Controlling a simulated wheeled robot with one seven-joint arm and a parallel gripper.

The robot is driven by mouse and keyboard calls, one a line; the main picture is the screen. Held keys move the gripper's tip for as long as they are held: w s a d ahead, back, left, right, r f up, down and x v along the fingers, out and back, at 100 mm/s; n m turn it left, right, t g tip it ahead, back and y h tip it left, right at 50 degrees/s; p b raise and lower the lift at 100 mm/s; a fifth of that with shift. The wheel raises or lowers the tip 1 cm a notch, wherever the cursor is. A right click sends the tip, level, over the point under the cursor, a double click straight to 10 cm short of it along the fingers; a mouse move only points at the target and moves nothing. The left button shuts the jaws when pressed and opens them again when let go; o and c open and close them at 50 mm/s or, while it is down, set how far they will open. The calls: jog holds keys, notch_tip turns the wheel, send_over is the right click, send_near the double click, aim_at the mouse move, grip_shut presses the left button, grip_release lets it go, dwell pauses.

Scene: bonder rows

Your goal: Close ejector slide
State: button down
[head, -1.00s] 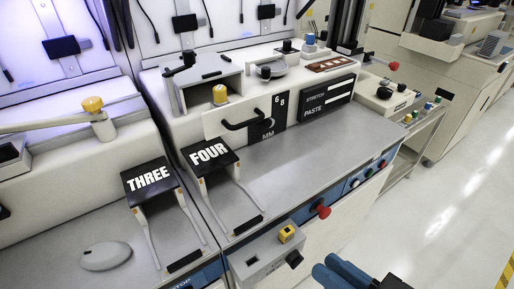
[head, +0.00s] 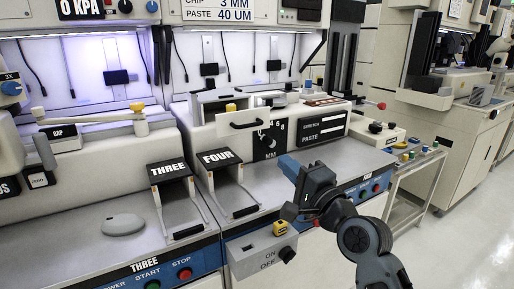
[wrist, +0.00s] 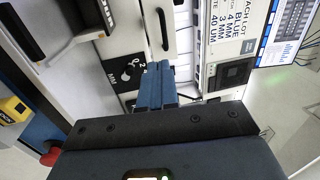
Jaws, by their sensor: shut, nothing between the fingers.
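The ejector slide is not labelled by name in view. A pale front panel (head: 225,131) with a black bar handle (head: 246,124) is on the white machine behind station FOUR, and seems to stand proud of the housing. The handle also shows in the wrist view (wrist: 163,29), just beyond my fingers. My gripper (head: 288,166) is in front and to the right of that panel, above the grey deck. Its blue fingers (wrist: 157,87) are together and empty, pointing towards the machine, apart from the handle as far as I can tell.
A black dial plate marked MM (head: 266,141) sits beside the panel. The FOUR bracket (head: 217,159) and THREE bracket (head: 168,171) stand on the deck to the left.

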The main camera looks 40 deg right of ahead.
aim_at(251, 126)
jog(key=x, duration=0.4)
jog(key=p+x, duration=0.1)
jog(key=x, duration=0.4)
jog(key=r+p+x, duration=0.1)
jog(key=x, duration=0.3)
jog(key=shift+w+d, duration=0.1)
jog(key=shift+w, duration=0.15)
jog(key=shift+w+d, duration=0.1)
jog(key=shift+w, duration=0.2)
jog(key=b+x, duration=0.1)
jog(key=x, duration=0.2)
jog(key=f+x, duration=0.1)
jog(key=x, duration=0.3)
jog(key=f+b+x, duration=0.1)
jog(key=x, duration=0.3)
jog(key=shift+w+d+b, duration=0.2)
jog(key=shift+w+b, duration=0.1)
jog(key=shift+b, duration=0.05)
jog(key=shift+r, duration=0.15)
jog(key=shift+s, duration=0.15)
